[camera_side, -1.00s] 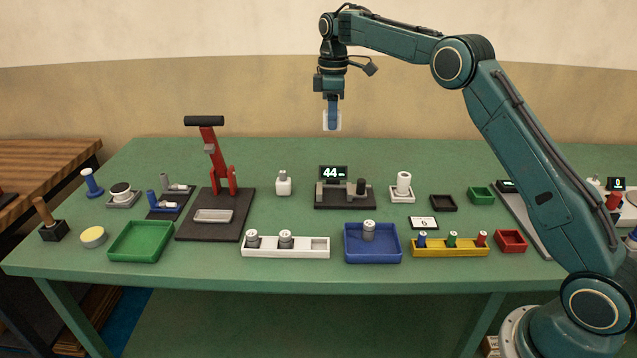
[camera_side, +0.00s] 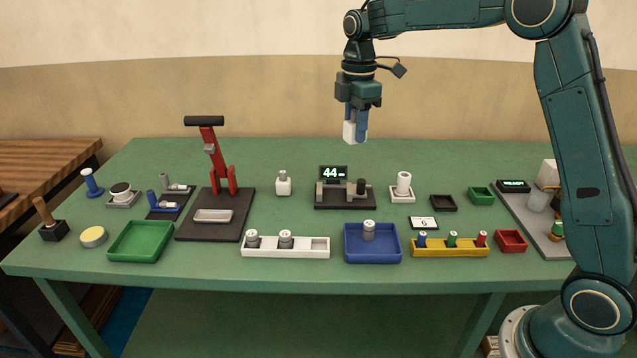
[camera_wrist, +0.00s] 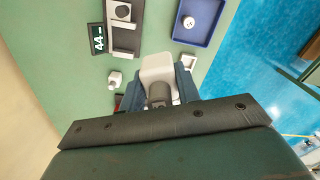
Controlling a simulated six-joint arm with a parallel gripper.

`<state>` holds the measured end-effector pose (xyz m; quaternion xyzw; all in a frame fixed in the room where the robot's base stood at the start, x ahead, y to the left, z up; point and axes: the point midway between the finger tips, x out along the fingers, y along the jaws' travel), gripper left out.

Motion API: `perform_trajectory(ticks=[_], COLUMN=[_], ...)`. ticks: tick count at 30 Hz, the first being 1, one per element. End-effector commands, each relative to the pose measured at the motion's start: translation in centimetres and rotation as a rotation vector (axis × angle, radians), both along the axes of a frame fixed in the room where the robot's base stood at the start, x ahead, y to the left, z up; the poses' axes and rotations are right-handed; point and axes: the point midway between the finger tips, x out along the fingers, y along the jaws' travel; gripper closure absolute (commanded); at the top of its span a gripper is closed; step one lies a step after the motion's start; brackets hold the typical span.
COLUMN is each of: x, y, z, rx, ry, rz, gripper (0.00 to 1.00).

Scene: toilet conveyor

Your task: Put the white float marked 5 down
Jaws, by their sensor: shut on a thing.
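My gripper (camera_side: 356,122) is high above the table, in front of the back wall. It is shut on the white float (camera_side: 349,131), which hangs between its blue fingers. In the wrist view the float (camera_wrist: 158,66) shows between the fingers of my gripper (camera_wrist: 162,82), with a grey part near the palm. I cannot see the mark 5 on the float. Another small white float-like piece (camera_side: 283,184) with a grey top stands on the table, left of the display reading 44; it also shows in the wrist view (camera_wrist: 115,79).
A dark fixture (camera_side: 345,203) with the 44 display stands mid-table. A blue tray (camera_side: 372,256) holds a grey cylinder. A white rack (camera_side: 285,251), a green tray (camera_side: 139,254) and a red lever press (camera_side: 214,160) stand to the left. A small card (camera_side: 424,223) reads 6.

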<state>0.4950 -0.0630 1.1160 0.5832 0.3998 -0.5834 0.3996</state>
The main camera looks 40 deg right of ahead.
Motion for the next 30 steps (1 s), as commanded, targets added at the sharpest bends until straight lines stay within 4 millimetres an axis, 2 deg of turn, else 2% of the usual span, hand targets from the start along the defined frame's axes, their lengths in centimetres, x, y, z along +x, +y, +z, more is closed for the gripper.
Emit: perform_trajectory(ticks=[18, 24, 30], x=[-10.4, -12.3, -12.7], y=[2.3, 2.7, 2.8], z=[-1.3, -1.8, -2.0], rx=[0.0, 0.0, 0.0], ry=[-0.001, 0.0, -0.001], rz=[0.305, 0.356, 0.371], gripper=[0.9, 0.9, 0.9])
